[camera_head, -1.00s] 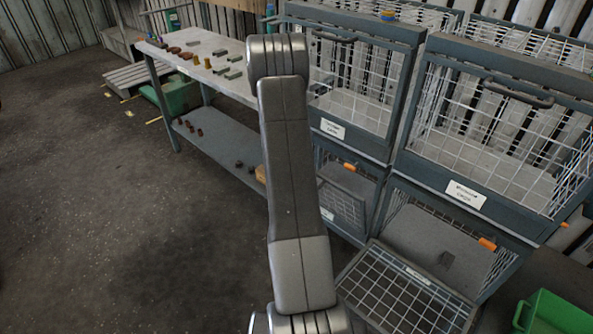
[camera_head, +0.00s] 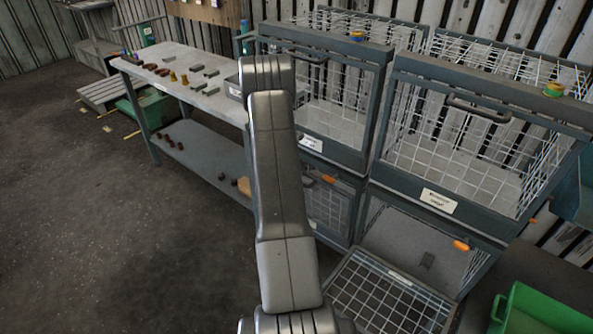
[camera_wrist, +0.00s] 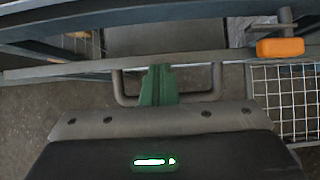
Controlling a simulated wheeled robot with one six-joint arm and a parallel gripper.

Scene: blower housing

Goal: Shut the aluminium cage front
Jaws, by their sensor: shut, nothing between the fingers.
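In the head view, the lower right cage has its mesh front (camera_head: 385,295) folded down and open, low to the right of my arm. A white label (camera_head: 440,201) sits on the frame above it, its print too small to read surely. In the wrist view, my gripper (camera_wrist: 158,85) has green fingers, shut and empty. They overlap a grey U-shaped handle (camera_wrist: 195,97) on a grey bar; I cannot tell whether they touch it. An orange latch (camera_wrist: 280,47) is to their right, above white mesh (camera_wrist: 285,95). My gripper is hidden in the head view.
The upper right cage (camera_head: 455,160) and upper left cage (camera_head: 330,100) are closed. The lower left cage (camera_head: 328,205) has a mesh front. A green bin (camera_head: 545,315) stands at lower right. A workbench (camera_head: 180,65) with small parts is behind left.

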